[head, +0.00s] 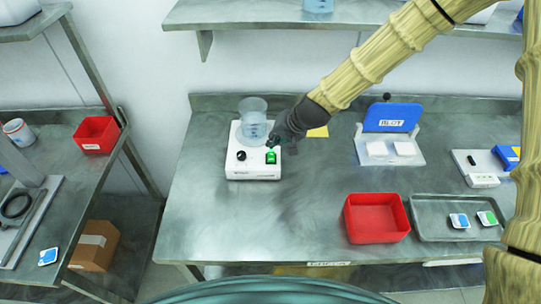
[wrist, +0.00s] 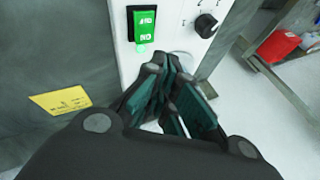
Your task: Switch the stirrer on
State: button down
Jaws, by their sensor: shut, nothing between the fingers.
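The stirrer (head: 242,172) is a white box on the bench, with a clear beaker (head: 253,122) on top. Its front panel has a black knob (head: 241,155) and a green rocker switch (head: 271,157). The wrist view shows the switch (wrist: 144,26) bright green with ON/OFF lettering upside down, and the knob (wrist: 206,25) beside it. My gripper (head: 274,143) is shut and empty, just behind and above the switch in the head view. In the wrist view its fingertips (wrist: 160,66) lie just below the switch, over the white housing. I cannot tell whether they touch it.
A yellow note (head: 318,131) lies behind my gripper; it also shows in the wrist view (wrist: 60,100). A blue-and-white device (head: 392,118), a red bin (head: 376,220) and a grey tray (head: 430,232) stand to the right. The bench in front of the stirrer is clear.

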jog(key=r, duration=0.1)
jog(key=r+p, duration=0.1)
jog(key=shift+w+r, duration=0.3)
jog(key=shift+w, duration=0.05)
jog(key=shift+a, duration=0.1)
